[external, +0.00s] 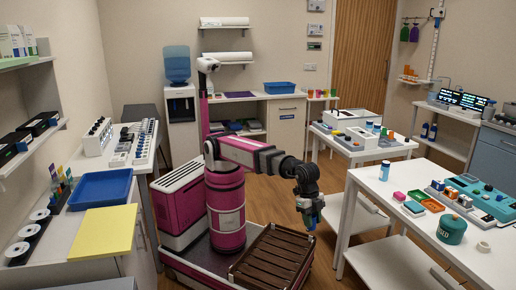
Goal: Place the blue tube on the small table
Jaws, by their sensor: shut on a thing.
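My gripper (309,218) hangs down in front of my arm, over the gap between the slatted brown tray and the right-hand white table. It is shut on a small blue thing (320,202), which seems to be the blue tube; my fingers hide most of it. A white table (370,153) stands behind and to the right of my gripper, with a white box and small coloured things on it. A smaller stand (320,98) with coloured cups is by the door. I cannot tell which of these is the small table.
The slatted brown tray (272,257) lies on my base. A left bench holds a blue tray (100,189). Wooden floor shows between the tables.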

